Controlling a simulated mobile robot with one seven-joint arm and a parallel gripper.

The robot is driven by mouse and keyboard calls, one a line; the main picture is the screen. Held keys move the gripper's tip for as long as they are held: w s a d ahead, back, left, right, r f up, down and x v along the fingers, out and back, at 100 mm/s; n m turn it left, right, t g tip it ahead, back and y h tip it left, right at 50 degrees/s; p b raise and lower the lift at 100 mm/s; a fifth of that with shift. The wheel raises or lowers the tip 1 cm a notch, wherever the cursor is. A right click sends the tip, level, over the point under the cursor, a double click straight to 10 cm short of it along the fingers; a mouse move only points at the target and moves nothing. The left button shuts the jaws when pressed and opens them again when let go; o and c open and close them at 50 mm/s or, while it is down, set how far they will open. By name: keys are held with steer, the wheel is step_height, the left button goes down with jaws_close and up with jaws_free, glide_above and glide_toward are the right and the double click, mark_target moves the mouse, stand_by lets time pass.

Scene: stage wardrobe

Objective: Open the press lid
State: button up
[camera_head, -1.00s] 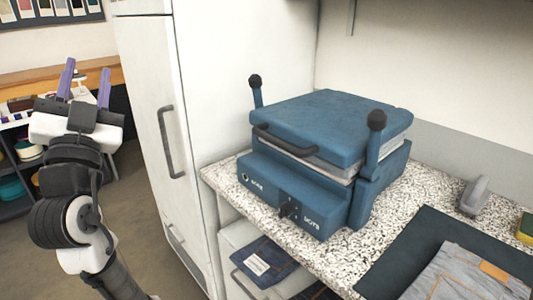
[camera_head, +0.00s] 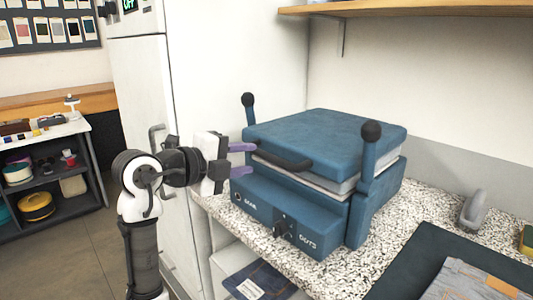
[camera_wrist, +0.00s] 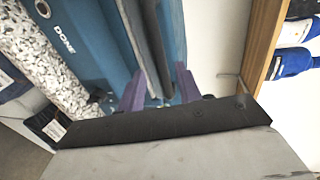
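The blue heat press stands on the speckled counter with its lid (camera_head: 325,138) lying flat and closed over the base (camera_head: 290,215). A dark bar handle (camera_head: 283,161) runs along the lid's front edge. My gripper (camera_head: 249,159) is at the left end of this handle, with its purple fingers one above the other and apart. In the wrist view, the open fingers (camera_wrist: 161,88) lie to either side of a dark bar, which looks like the handle. I cannot tell whether either finger touches it.
Round-knobbed levers stand on the press's left (camera_head: 248,108) and right (camera_head: 370,150). A white cabinet (camera_head: 210,70) rises close behind my gripper. A wooden shelf (camera_head: 420,9) hangs above. A dark mat (camera_head: 425,262) with folded denim lies at right on the counter (camera_head: 345,258).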

mark_target(264, 156)
steer(key=p+x, duration=0.1)
steer(key=x, duration=0.6)
jaws_close()
